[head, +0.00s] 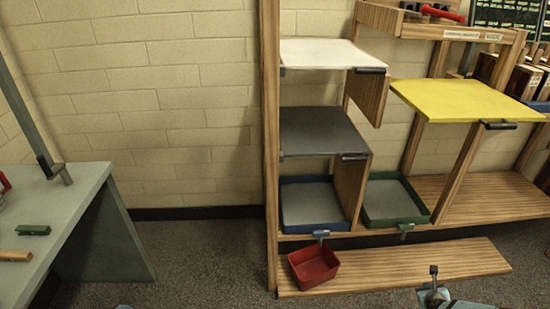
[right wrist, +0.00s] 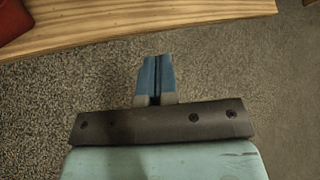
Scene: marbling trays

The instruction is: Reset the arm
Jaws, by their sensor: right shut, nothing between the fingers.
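My right gripper (head: 434,272) is at the bottom right of the head view, in front of the low wooden board. In the right wrist view its two blue fingers (right wrist: 157,78) are together with nothing between them. They are over bare carpet, short of the board's edge. At the bottom edge of the head view, left of centre, only a small bluish tip shows, perhaps of my left gripper (head: 123,307). Its fingers cannot be made out.
A red bin (head: 314,268) sits at the left end of the low wooden board (head: 420,266). Behind it, a wooden rack holds white (head: 322,53), grey (head: 320,131) and yellow (head: 462,99) shelves, with blue (head: 337,227) and green (head: 372,221) trays below. A grey table (head: 75,205) stands left; carpet between is clear.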

